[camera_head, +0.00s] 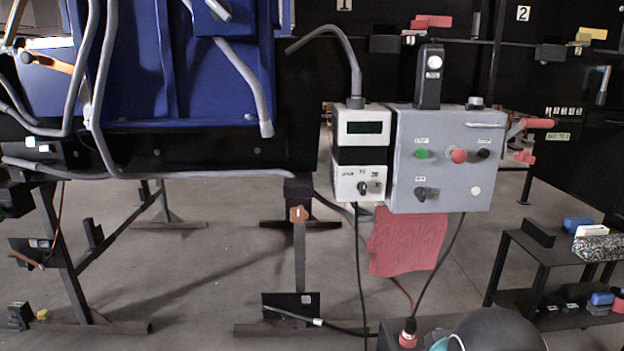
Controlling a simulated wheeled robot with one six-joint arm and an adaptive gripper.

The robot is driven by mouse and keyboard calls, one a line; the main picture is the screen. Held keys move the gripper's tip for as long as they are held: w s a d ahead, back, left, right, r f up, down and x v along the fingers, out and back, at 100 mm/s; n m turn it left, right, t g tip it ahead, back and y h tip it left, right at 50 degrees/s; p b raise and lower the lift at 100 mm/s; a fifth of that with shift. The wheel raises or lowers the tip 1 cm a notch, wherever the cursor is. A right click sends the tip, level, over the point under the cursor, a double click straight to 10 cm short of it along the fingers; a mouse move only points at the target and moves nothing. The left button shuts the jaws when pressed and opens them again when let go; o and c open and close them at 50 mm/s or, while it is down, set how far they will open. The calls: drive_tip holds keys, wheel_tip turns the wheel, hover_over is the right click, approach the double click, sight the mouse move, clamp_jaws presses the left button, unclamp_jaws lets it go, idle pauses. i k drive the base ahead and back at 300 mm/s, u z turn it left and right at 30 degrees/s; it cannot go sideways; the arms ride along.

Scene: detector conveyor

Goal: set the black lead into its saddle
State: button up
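A black lead (361,270) hangs from the white and black meter box (361,150) down toward the floor. A black cable with a pale connector (317,322) lies low by a small black plate (290,303) on the stand's foot. A second black lead (438,268) curves from the underside of the grey control box (446,195) to a red-collared connector (408,332) at the bottom edge. I cannot tell which one is the task's lead. No saddle can be clearly made out. My gripper is not in view.
A blue machine with grey hoses (256,95) fills the upper left, over black trestle legs (70,255). A red cloth (405,242) hangs under the control box. A black shelf cart (545,255) with blue items stands at right. Grey floor (205,270) is open between the legs.

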sight(315, 321)
drive_tip(key=k, duration=0.5)
drive_tip(key=u, duration=0.85)
drive_tip(key=i, duration=1.5)
drive_tip(key=z, duration=0.8)
